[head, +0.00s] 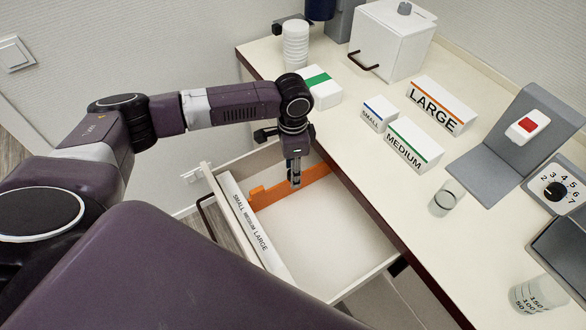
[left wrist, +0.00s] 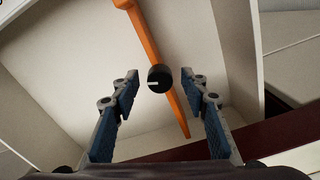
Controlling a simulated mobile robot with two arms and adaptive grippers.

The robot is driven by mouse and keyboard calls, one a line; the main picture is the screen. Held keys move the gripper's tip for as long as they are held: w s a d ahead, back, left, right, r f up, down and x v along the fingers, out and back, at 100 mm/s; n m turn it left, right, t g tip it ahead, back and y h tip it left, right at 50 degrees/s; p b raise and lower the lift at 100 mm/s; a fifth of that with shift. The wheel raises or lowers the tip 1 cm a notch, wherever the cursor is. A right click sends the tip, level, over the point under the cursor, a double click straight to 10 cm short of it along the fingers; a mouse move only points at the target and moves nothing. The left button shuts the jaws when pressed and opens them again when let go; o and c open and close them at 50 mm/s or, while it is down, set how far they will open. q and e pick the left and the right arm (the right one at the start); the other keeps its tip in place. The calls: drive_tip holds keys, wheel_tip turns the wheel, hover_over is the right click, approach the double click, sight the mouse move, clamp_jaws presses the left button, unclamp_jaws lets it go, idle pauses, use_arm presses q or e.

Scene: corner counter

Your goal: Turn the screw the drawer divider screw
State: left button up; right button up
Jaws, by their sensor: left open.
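The orange drawer divider (head: 270,194) stands in the open drawer (head: 345,238); it also shows in the left wrist view (left wrist: 146,38). The screw (left wrist: 160,78) is a round black knob with a white line that lies roughly level in the left wrist view, on the divider. In the head view my left gripper hides it. My left gripper (head: 294,181) points down into the drawer over the divider. Its fingers are open, one on each side of the knob, with visible gaps in the left wrist view. My right gripper is not in view.
The drawer's left rail (head: 250,228) bears the words SMALL, MEDIUM and LARGE. The counter edge (head: 357,200) runs close to the right of my left gripper. Boxes labelled SMALL (head: 379,113), MEDIUM (head: 414,146) and LARGE (head: 437,106) stand on the counter. A clear beaker (head: 446,198) stands nearer.

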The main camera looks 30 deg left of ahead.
use_arm(q)
drive_tip(key=shift+c, duration=0.3)
drive_tip(key=c, duration=0.5)
drive_tip(key=shift+c, duration=2.5)
drive_tip(key=shift+r, duration=0.1)
clamp_jaws()
drive_tip(key=shift+m+p, duration=0.5)
drive_tip(key=shift+p, duration=0.05)
drive_tip(key=shift+r+m+p, duration=0.15)
drive_tip(key=shift+m+p, duration=0.85)
drive_tip(key=shift+p, duration=0.05)
drive_tip(key=shift+m+p, duration=0.65)
drive_tip(key=shift+m, duration=0.25)
drive_tip(key=m+p, duration=0.2)
drive_tip(key=m, duration=0.2)
drive_tip(key=m+p, duration=0.1)
drive_tip(key=m, duration=0.4)
drive_tip(key=shift+w, duration=0.1)
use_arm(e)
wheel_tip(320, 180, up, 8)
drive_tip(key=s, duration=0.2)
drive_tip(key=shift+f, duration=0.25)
use_arm(q)
drive_tip(key=shift+f, duration=0.2)
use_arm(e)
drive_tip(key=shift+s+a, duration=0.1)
